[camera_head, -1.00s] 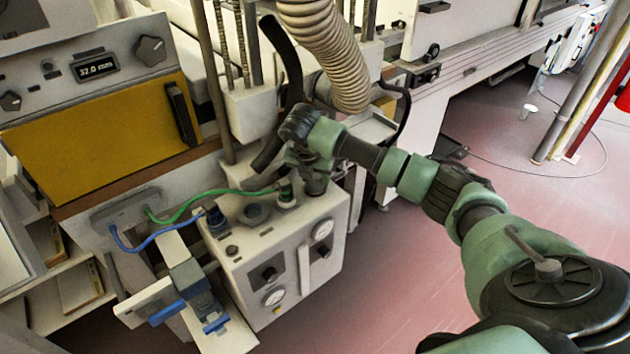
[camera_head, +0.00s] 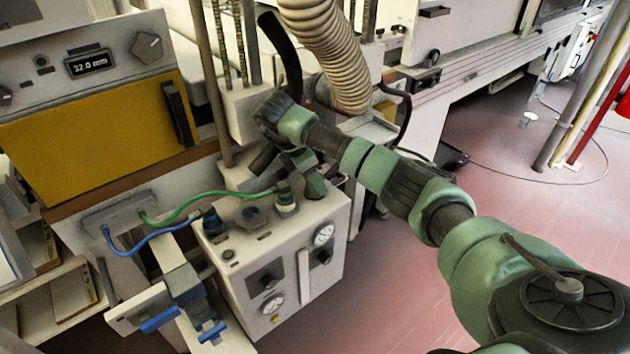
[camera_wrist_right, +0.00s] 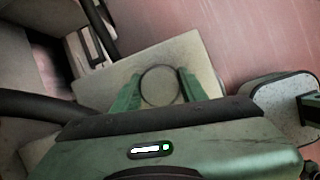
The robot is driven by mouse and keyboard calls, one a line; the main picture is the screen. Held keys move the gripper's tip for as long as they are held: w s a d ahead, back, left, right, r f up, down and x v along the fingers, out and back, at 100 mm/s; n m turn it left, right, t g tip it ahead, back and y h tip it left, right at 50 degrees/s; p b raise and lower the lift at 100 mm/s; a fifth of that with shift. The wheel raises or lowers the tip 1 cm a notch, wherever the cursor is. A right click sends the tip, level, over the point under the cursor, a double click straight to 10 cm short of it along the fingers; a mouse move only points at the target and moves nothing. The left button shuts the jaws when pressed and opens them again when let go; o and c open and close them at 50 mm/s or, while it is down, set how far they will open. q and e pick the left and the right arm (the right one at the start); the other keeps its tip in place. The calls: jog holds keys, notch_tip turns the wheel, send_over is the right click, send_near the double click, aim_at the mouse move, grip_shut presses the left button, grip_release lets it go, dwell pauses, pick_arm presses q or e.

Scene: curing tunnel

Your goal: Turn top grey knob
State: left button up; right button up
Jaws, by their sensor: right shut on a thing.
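The top grey knob (camera_wrist_right: 160,86) shows as a round disc between my two fingers in the right wrist view, on a pale flat top. In the head view the knob is hidden behind my right gripper (camera_head: 314,183). This gripper comes down on the back right part of the white control box's top (camera_head: 245,238). It is shut on the knob, with one green finger on each side. My left gripper is not in view.
A green hose connector (camera_head: 286,196) stands close left of my gripper, with a blue one (camera_head: 213,222) further left. A thick ribbed duct (camera_head: 325,50) hangs behind my wrist. The box front has gauges (camera_head: 323,234).

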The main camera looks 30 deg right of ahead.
jog(key=shift+r+m, duration=0.1)
jog(key=shift+m, duration=0.4)
jog(key=o, duration=1.4)
jog(key=shift+c, duration=0.2)
jog(key=v, duration=0.7)
jog(key=shift+r+p, duration=0.35)
jog(key=shift+p, duration=0.05)
jog(key=shift+a, duration=0.1)
